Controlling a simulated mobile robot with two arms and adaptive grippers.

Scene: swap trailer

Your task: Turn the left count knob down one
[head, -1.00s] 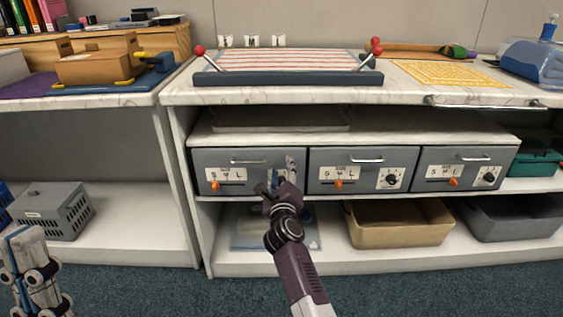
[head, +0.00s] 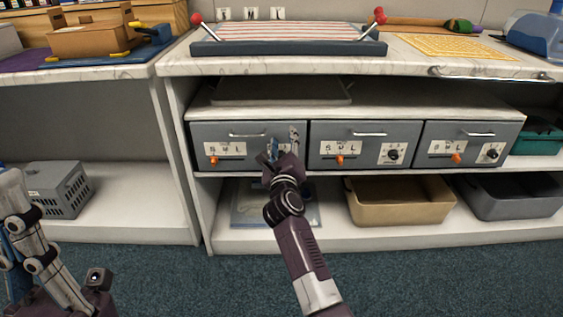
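Three grey drawers sit side by side under the counter. The left drawer (head: 237,165) has a handle, an S M L label and an orange slider (head: 213,161). Its right part, where the other drawers carry a black count knob, is covered by my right gripper (head: 283,143). So the left count knob is hidden. The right gripper's two fingers stand apart, pointing at the drawer front; I cannot tell whether they touch anything. The middle drawer's knob (head: 393,155) and the right drawer's knob (head: 492,154) show clearly. My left arm is at the lower left; its fingertips are not visible.
The counter above holds a grey-edged striped board (head: 290,47) with red-knobbed levers. On the lower shelf are a tan bin (head: 400,210), a grey bin (head: 505,207) and a flat blue-and-clear item (head: 250,212). A grey crate (head: 60,190) stands left. Carpet in front is clear.

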